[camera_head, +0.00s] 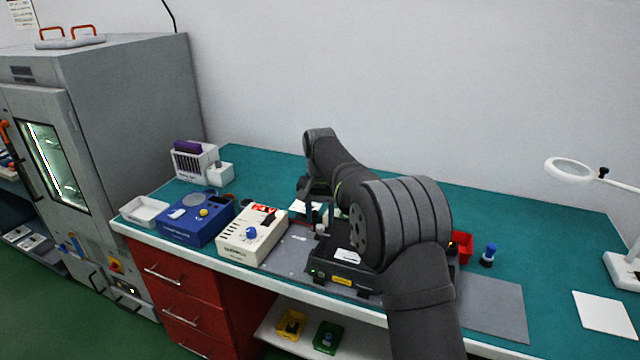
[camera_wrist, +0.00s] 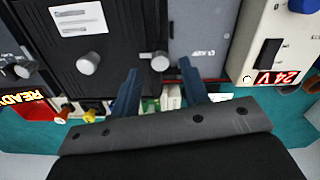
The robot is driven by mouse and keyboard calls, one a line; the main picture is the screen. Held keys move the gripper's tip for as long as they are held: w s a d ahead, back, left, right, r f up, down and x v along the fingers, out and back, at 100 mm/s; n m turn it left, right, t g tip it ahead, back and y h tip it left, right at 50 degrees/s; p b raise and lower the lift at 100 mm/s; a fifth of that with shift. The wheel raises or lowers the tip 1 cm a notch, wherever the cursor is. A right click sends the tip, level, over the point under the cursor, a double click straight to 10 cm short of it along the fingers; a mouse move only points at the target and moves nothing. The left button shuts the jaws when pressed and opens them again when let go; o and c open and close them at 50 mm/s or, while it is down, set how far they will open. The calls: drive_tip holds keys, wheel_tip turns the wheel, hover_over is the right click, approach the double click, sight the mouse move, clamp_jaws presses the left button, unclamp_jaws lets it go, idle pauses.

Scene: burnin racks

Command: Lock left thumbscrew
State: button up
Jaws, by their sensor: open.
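A black fixture (camera_head: 322,262) sits on the bench, largely behind my arm in the head view. In the wrist view the fixture (camera_wrist: 112,32) has a white label and two pale round thumbscrews. One thumbscrew (camera_wrist: 160,61) is at its edge beside the grey plate; the power box side suggests it is the left one in the head view. The other thumbscrew (camera_wrist: 88,64) lies further left in the wrist view. My gripper (camera_wrist: 159,68) is open, with the edge thumbscrew appearing between its fingertips; contact cannot be told. The head view hides most of the gripper behind my arm.
A cream power box (camera_head: 252,235) and a blue box (camera_head: 196,220) stand left of the fixture. A red bin (camera_head: 462,245) and a blue-capped item (camera_head: 488,255) stand right of it. The grey mat (camera_head: 492,306) at the front right is clear.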

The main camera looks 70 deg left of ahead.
sight(320, 226)
wheel_tip(320, 226, up, 15)
idle(0.3)
idle(0.6)
wheel_tip(320, 226, down, 18)
drive_tip(key=shift+r, duration=0.25)
idle(0.3)
drive_tip(key=shift+r, duration=0.15)
